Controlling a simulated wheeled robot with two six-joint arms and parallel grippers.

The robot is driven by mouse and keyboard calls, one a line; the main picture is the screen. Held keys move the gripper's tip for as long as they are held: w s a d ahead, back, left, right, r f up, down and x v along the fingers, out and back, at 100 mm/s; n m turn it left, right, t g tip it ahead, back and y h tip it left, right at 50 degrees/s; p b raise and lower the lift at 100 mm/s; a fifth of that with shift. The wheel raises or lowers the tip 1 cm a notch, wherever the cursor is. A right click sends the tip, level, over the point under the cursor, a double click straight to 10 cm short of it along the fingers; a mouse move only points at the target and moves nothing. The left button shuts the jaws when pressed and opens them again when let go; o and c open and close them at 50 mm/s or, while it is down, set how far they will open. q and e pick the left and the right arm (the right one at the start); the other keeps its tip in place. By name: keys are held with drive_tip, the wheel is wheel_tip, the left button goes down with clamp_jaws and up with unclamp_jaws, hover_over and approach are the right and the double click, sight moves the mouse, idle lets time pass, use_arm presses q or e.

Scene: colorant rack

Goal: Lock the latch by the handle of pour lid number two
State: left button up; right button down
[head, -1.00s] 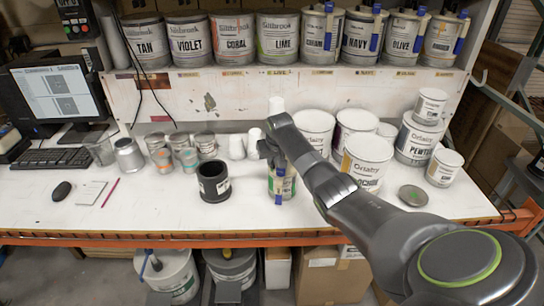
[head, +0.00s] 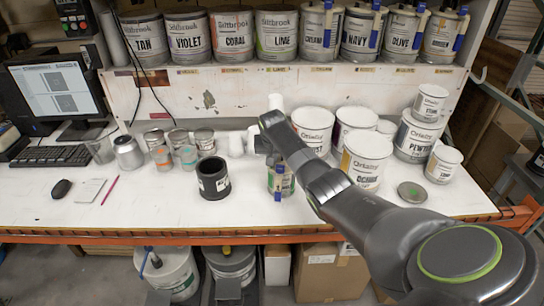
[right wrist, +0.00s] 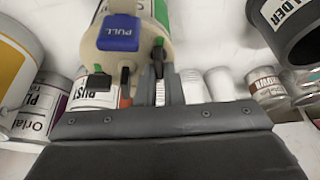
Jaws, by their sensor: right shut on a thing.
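A small can with a pale pour lid and a blue tab (head: 281,182) stands on the table, partly behind my right arm. In the right wrist view the pour lid (right wrist: 135,58) is close, with a blue tab marked PULL (right wrist: 117,33) and green-and-black latches. My right gripper (head: 263,146) is at the lid's far side. In the right wrist view its dark fingers (right wrist: 141,78) are close together at the latch (right wrist: 158,48) and shut on it. The fingers partly hide the contact. My left gripper is out of view.
A black can (head: 213,180) stands left of the lidded can. White Orialley cans (head: 367,160) crowd the right, with a loose grey lid (head: 412,192) in front. Small jars (head: 187,158) stand at the left. More lidded cans (head: 362,35) line the shelf.

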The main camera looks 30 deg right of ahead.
drive_tip(key=c, duration=1.5)
unclamp_jaws()
drive_tip(key=shift+c, duration=0.2)
